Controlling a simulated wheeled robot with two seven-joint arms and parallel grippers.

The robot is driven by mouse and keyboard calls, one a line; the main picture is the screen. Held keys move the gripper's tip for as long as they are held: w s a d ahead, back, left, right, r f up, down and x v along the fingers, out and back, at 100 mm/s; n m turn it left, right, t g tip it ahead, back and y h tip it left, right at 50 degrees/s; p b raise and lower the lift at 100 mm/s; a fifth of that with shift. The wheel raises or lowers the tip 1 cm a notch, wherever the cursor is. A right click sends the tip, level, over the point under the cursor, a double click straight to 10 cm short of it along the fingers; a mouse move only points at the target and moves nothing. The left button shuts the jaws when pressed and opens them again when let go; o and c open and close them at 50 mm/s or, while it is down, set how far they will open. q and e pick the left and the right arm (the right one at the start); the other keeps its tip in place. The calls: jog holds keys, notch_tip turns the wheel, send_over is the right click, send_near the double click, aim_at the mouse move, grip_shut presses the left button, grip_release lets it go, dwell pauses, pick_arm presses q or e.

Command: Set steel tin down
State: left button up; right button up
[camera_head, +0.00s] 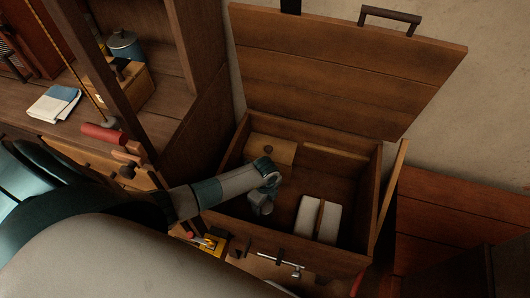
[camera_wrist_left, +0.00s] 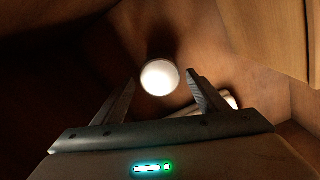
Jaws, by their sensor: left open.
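My left gripper (camera_head: 262,207) reaches down into an open wooden chest (camera_head: 372,170). In the left wrist view its two dark fingers are open and apart. A pale round top, seemingly the steel tin (camera_wrist_left: 160,77), shows beyond and between the fingertips, with dark gaps on both sides and no visible contact. It appears to stand on the chest's brown floor. In the head view I cannot make out the tin, which seems hidden by my gripper. My right gripper is not in view.
The chest's raised lid (camera_head: 340,75) leans back by the wall. A white block-like bundle with a brown band (camera_head: 318,218) lies inside, right of my gripper. A small wooden tray (camera_head: 270,150) fills the back left corner. A shelf (camera_head: 160,128) with a blue pot (camera_head: 124,46) stands left.

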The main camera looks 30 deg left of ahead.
pick_arm(q)
notch_tip(320, 180, up, 7)
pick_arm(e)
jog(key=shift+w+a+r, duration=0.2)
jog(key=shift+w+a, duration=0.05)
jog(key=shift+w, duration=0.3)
pick_arm(q)
jog(key=shift+f, duration=0.1)
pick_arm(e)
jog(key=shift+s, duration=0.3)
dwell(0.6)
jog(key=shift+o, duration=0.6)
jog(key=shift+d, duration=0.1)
